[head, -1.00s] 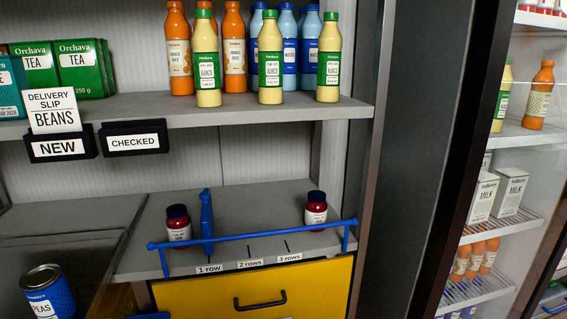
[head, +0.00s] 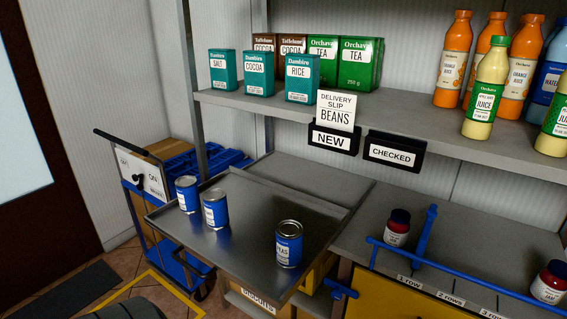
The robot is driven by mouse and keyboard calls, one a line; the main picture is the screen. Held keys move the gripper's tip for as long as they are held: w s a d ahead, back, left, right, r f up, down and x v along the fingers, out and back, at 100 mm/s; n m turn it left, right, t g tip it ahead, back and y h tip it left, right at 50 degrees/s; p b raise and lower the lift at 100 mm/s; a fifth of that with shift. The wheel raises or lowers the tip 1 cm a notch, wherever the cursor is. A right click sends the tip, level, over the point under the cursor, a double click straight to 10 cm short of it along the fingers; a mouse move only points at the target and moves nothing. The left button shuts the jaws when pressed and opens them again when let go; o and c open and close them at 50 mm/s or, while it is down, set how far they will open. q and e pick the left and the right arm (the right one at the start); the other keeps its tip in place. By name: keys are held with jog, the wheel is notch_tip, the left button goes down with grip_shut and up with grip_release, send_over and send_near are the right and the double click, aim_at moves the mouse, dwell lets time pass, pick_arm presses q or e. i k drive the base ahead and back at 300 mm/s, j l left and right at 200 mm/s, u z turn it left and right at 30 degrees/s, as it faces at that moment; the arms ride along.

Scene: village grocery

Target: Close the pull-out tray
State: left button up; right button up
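The pull-out tray (head: 243,250) is a grey metal tray with a low rim. It stands pulled out in front of the shelf unit, left of the yellow drawer, in the head view. Neither of my grippers is in view.
A blue cart (head: 175,255) with a cardboard box stands left of the tray. A yellow drawer (head: 385,298) and a counter with a blue rail (head: 440,266) and two dark-lidded jars are at right. The shelf (head: 430,127) above holds boxes and bottles.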

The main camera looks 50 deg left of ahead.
aim_at(243, 252)
jog(key=u, duration=2.15)
